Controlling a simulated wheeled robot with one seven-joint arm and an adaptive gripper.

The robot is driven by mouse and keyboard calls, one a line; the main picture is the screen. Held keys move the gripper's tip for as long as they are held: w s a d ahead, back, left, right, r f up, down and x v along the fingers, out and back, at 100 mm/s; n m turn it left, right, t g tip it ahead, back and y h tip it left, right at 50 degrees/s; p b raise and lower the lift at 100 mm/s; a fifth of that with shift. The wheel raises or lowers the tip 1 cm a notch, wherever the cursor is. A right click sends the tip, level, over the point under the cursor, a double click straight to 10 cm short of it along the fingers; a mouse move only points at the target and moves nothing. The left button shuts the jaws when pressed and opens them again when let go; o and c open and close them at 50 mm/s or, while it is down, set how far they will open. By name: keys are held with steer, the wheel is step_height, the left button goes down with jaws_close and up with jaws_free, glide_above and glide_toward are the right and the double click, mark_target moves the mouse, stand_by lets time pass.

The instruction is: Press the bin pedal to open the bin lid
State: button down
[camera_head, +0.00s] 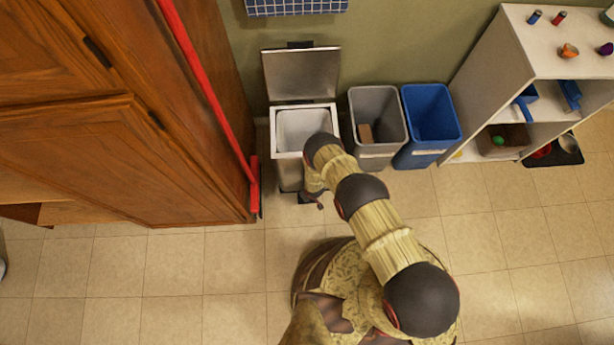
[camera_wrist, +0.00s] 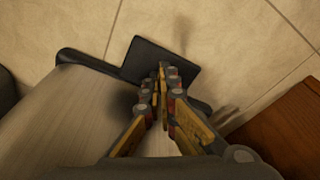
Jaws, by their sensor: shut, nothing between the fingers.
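The pedal bin (camera_head: 289,172) stands against the wall, with a light rim and a pale inner bucket. Its grey lid (camera_head: 302,75) is raised and stands upright at the back, so the bin is open. The black pedal (camera_wrist: 155,58) lies low at the bin's front, just above the floor tiles. My gripper (camera_wrist: 164,68) is shut and empty, with its fingertips over the pedal. They appear to touch it, though the contact itself is hidden. In the head view my arm covers part of the bin's right front.
A grey bin (camera_head: 378,100) with a brown block inside and a blue bin (camera_head: 432,115) stand to the right. A wooden cabinet (camera_head: 150,160) and a red broom (camera_head: 205,85) are close on the left. White shelves (camera_head: 540,50) stand far right. The front floor is clear.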

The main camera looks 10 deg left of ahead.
stand_by(0.4)
steer(key=w+a+p+v, duration=0.1)
steer(key=p+v, duration=0.5)
steer(key=v, duration=0.3)
steer(key=shift+r, duration=0.6)
steer(key=shift+w, duration=0.15)
